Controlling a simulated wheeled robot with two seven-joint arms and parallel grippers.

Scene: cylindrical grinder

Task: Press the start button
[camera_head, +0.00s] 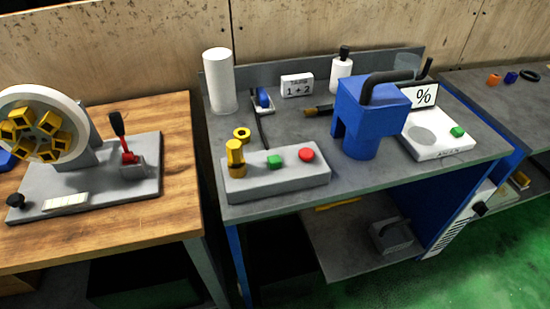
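A grey control box (290,186) sits at the front left of the grey-topped bench. On its top are a green button (275,161), a red round button (306,155) and a yellow knob-like part (235,155) at the left end. A second small green button (457,132) is on the white device (437,147) with a "%" display at the right. No label naming a start button is readable. Neither of my grippers shows in this view.
A blue machine (368,112) with a dark handle stands right of the control box. A wooden table (163,218) at left carries a wheel with yellow blocks (35,130) and a red-based lever (129,157). The space above the control box is clear.

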